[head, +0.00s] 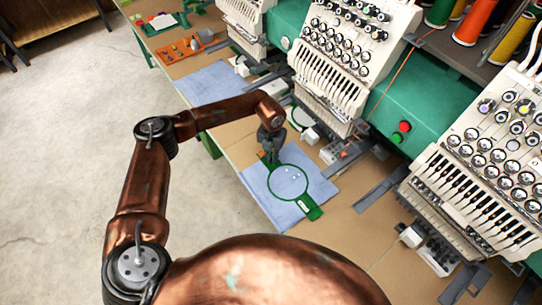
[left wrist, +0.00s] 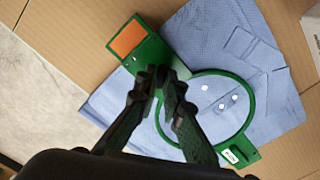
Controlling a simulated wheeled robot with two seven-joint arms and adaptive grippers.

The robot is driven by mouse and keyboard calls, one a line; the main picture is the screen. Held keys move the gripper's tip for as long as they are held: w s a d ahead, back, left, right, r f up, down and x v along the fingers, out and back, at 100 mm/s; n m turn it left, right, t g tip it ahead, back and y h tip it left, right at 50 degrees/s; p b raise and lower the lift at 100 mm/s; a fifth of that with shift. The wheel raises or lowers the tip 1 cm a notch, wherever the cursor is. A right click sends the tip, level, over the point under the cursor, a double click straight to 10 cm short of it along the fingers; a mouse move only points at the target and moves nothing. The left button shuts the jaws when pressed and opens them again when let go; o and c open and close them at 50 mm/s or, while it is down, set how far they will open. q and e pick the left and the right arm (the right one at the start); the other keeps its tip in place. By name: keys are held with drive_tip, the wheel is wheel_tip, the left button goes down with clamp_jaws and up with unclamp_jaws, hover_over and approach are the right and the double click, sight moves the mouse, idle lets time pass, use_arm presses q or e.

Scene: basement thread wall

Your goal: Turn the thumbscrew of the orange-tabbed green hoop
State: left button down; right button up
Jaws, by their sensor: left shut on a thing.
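The green hoop (head: 268,184) lies flat on a blue cloth (head: 322,184) on the workbench. In the left wrist view the green hoop (left wrist: 253,102) has an orange tab (left wrist: 128,38) at its upper left and a white label at its lower right. My left gripper (head: 270,154) points down at the orange-tabbed end of the hoop. In the left wrist view its fingertips (left wrist: 166,76) are closed together where the tab block meets the ring. They are shut on the thumbscrew, which they mostly hide. My right gripper is not in view.
Several small white dots lie on the cloth inside the ring. Embroidery machines (head: 345,60) stand along the bench's right side, with thread spools (head: 476,20) at the upper right. Another blue cloth (head: 212,88) and an orange tray (head: 186,47) lie farther up the bench.

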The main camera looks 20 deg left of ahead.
use_arm(q)
drive_tip(key=n+p, duration=0.2)
drive_tip(key=n, duration=0.3)
drive_tip(key=shift+n, duration=0.3)
idle(0.4)
drive_tip(key=c, duration=2)
unclamp_jaws()
drive_tip(key=shift+c, duration=0.2)
drive_tip(key=shift+r, duration=0.1)
wheel_tip(320, 180, up, 12)
